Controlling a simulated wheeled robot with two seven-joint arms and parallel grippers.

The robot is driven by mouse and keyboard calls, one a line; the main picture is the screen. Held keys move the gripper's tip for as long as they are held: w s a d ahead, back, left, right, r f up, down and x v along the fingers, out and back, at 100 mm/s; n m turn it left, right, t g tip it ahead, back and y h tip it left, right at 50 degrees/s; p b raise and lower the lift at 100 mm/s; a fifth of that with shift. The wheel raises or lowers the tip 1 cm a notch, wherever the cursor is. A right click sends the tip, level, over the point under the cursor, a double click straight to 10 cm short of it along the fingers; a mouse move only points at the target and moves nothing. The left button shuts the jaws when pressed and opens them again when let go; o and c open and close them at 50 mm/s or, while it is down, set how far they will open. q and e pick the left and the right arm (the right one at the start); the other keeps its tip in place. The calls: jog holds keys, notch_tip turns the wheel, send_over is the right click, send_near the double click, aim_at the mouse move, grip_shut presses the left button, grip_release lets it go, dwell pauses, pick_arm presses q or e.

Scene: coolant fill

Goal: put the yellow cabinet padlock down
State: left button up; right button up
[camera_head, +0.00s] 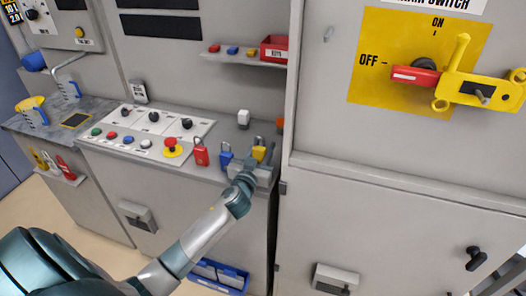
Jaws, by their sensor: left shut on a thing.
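The yellow cabinet padlock (259,154) is small and shows near the right end of the grey counter (213,168), in front of the wall panel. My left gripper (257,163) reaches it from below, with the arm coming in from the lower left. The gripper is shut on the padlock, though its fingers are small and partly hidden. I cannot tell whether the padlock touches the counter. A red padlock (201,156) and a blue padlock (225,158) stand on the counter to its left. My right gripper is not in view.
A control panel (140,130) with buttons and knobs lies left of the padlocks. A shelf (240,59) holds a red box (274,49).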

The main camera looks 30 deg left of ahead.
pick_arm(q)
jog(key=shift+f, duration=0.7)
jog(key=shift+f, duration=0.1)
jog(key=o, duration=1.1)
